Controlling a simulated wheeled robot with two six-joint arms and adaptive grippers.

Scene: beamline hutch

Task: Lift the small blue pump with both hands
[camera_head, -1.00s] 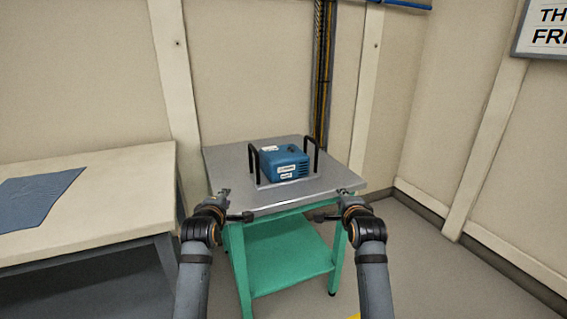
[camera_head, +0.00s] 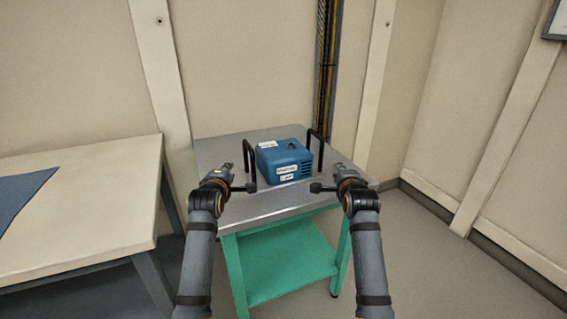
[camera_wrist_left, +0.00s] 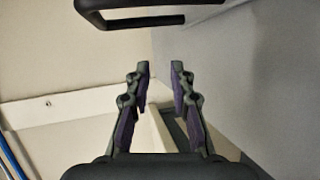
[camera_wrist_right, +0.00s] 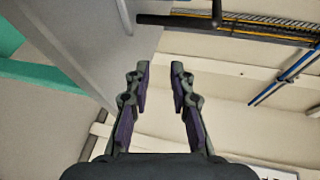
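The small blue pump (camera_head: 284,168) with white labels sits upright on the grey top of a trolley (camera_head: 270,205). A black upright handle stands on its left side (camera_head: 250,157) and another on its right side (camera_head: 319,148). My left gripper (camera_head: 228,169) is open and empty, in front and to the left of the pump. My right gripper (camera_head: 335,167) is open and empty, in front and to the right. In the left wrist view a black handle (camera_wrist_left: 135,22) lies beyond the open fingers. In the right wrist view a dark bar (camera_wrist_right: 178,20), seemingly the other handle, lies beyond the fingers.
The trolley has a green frame and lower shelf (camera_head: 285,265). A pale table (camera_head: 95,210) with a blue cloth (camera_head: 20,195) stands at the left. Wall cables (camera_head: 326,70) run up behind the trolley. The floor at the right (camera_head: 440,260) is clear.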

